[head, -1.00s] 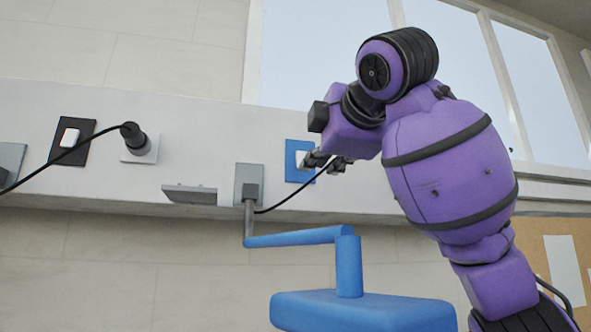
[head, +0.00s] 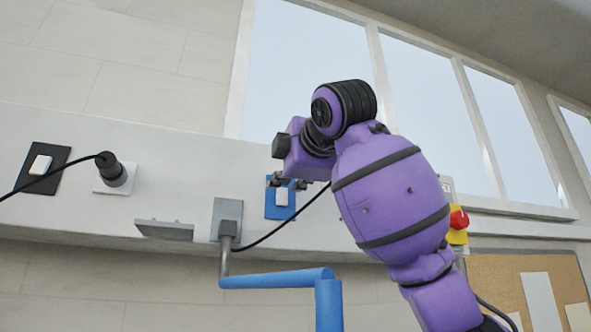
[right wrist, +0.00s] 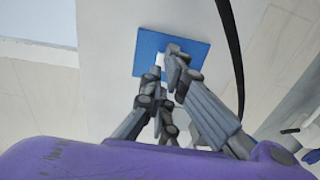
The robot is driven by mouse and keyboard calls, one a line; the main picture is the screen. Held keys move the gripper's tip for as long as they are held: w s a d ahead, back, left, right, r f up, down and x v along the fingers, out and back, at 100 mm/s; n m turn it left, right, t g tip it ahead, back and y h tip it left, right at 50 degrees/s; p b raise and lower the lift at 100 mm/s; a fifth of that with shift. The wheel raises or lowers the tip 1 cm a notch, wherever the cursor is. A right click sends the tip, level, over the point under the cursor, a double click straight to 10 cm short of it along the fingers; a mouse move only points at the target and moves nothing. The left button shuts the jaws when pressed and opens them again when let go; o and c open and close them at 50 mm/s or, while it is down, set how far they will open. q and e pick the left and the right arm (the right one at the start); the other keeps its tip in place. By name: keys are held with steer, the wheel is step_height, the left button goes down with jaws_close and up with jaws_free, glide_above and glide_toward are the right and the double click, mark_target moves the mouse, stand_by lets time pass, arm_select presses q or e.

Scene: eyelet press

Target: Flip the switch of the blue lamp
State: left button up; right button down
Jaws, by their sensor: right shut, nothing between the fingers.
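A blue wall plate (head: 280,213) with a white rocker switch (head: 281,198) is on the pale wall band, just left of my right arm. My right gripper (head: 287,183) is shut and empty at the upper part of this plate, in front of the wall. In the right wrist view the fingertips (right wrist: 168,62) overlap the blue plate (right wrist: 152,47) and hide most of the white switch. I cannot tell whether they touch it. No lamp can be clearly made out. My left gripper is not in view.
A black plate (head: 53,182) with a white switch is at the far left, beside a plugged-in socket (head: 113,175). A blue tubular arm (head: 275,280) stands below. A red button (head: 458,219) is at right.

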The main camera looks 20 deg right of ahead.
steer(key=shift+w, duration=0.85)
steer(key=shift+w+r, duration=0.15)
steer(key=shift+w, duration=0.2)
steer(key=shift+r, duration=0.2)
steer(key=shift+w+a+f, duration=0.1)
